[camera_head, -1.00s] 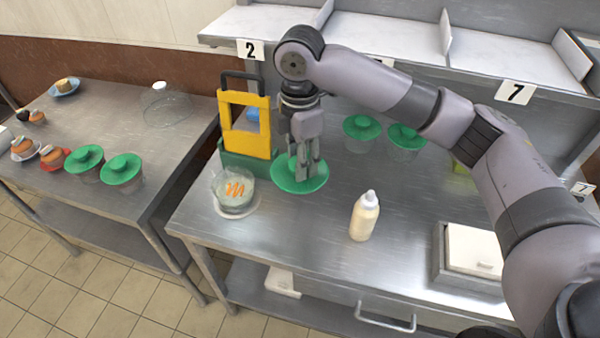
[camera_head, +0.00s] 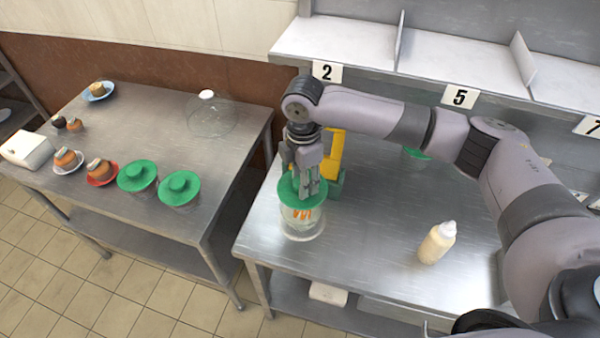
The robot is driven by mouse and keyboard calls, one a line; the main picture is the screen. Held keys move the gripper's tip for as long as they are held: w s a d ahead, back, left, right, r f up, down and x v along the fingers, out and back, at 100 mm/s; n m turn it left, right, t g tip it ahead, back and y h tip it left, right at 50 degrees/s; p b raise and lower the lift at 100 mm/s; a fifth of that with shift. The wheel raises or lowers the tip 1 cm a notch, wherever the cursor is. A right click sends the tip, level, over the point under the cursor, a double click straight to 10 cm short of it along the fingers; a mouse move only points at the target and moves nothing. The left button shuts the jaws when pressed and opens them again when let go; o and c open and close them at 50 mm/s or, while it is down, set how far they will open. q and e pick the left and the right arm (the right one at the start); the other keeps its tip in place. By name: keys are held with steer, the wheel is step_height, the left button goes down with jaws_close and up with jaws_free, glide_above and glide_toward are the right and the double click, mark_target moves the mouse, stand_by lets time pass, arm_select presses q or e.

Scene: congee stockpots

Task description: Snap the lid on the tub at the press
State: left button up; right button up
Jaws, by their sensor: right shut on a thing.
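My right gripper (camera_head: 307,187) points down and is shut on the green lid (camera_head: 288,193). The lid is over the mouth of the clear tub (camera_head: 303,228) with orange markings, near the left edge of the right-hand steel table. I cannot tell whether the lid touches the tub's rim. The yellow press (camera_head: 336,152) with a green base stands just behind, mostly hidden by my gripper and arm. My left gripper is not in view.
Two green-lidded tubs (camera_head: 179,188), a glass dome (camera_head: 209,117) and small plates of food are on the left table. A numbered shelf (camera_head: 350,45) runs along the back. The table's middle is clear.

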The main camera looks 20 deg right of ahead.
steer(key=shift+s+d+f+b, duration=0.15)
steer(key=shift+f+b, duration=0.5)
steer(key=f+b, duration=0.2)
steer(key=b, duration=0.1)
steer(key=shift+a+f, duration=0.2)
steer(key=shift+f, duration=0.65)
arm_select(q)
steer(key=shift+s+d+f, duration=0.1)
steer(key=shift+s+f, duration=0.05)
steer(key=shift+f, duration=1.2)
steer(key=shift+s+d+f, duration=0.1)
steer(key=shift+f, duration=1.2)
arm_select(e)
steer(key=shift+f, duration=0.5)
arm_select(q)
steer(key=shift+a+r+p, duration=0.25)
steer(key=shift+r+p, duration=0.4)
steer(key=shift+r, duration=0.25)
arm_select(e)
steer(key=shift+r, duration=0.1)
